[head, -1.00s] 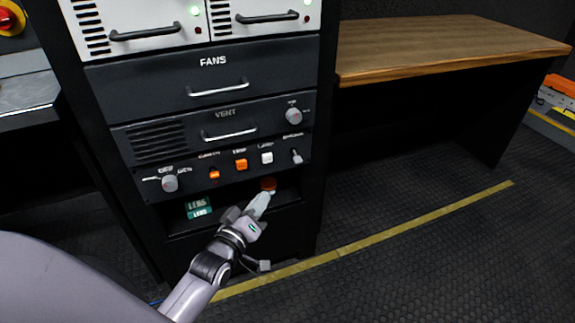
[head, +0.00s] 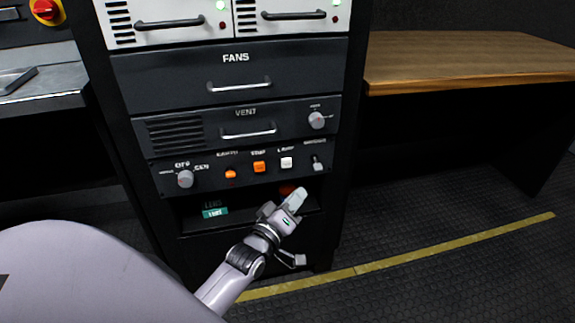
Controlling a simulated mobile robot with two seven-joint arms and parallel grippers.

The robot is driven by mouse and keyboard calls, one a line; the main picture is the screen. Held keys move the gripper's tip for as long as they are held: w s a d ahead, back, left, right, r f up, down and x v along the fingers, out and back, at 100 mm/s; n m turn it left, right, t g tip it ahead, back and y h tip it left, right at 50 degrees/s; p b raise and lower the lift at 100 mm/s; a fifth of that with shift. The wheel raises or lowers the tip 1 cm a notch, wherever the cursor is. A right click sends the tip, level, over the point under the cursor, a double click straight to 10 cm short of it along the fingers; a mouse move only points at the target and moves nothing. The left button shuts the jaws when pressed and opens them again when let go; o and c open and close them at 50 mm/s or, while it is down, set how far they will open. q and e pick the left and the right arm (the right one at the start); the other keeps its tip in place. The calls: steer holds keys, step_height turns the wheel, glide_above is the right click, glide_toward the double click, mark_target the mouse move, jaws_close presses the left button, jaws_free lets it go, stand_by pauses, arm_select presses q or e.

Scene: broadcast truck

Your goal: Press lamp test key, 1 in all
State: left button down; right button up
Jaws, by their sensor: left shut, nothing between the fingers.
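The control panel (head: 213,176) in the rack carries a white square key (head: 286,162) under a small label that looks like "LAMP". An orange square key (head: 259,167) and a smaller orange control (head: 230,174) are to its left. My left gripper (head: 298,195) is shut and empty, pointing up toward the rack. Its fingertips show below and slightly right of the white key, in front of the open bay. I see no contact with the key. My right gripper is not in view.
A grey knob (head: 185,179) and a toggle switch (head: 317,162) flank the keys. In the bay below are a green-labelled item (head: 215,212) and a red-orange object (head: 287,190), partly hidden by my fingers. A wooden bench (head: 470,70) stands right.

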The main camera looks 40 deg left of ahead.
mark_target(286, 163)
arm_select(q)
steer(key=shift+w+a+b, duration=0.95)
steer(key=shift+w+a, duration=0.4)
steer(key=shift+a, duration=0.25)
steer(key=shift+w+a+b, duration=0.95)
steer(key=shift+w+a, duration=0.4)
steer(key=shift+a, duration=0.25)
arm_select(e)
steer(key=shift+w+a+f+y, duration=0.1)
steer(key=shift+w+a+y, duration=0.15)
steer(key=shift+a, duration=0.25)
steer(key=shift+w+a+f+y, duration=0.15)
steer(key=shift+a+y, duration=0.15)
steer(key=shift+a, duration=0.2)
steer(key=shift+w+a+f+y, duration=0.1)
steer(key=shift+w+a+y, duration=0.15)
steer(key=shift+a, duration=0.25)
arm_select(q)
steer(key=shift+w+a, duration=0.25)
steer(key=shift+a, duration=0.05)
steer(key=shift+w+a, duration=0.3)
steer(key=shift+s+d+p, duration=0.55)
steer(key=shift+d+p, duration=0.05)
steer(key=shift+p, duration=0.05)
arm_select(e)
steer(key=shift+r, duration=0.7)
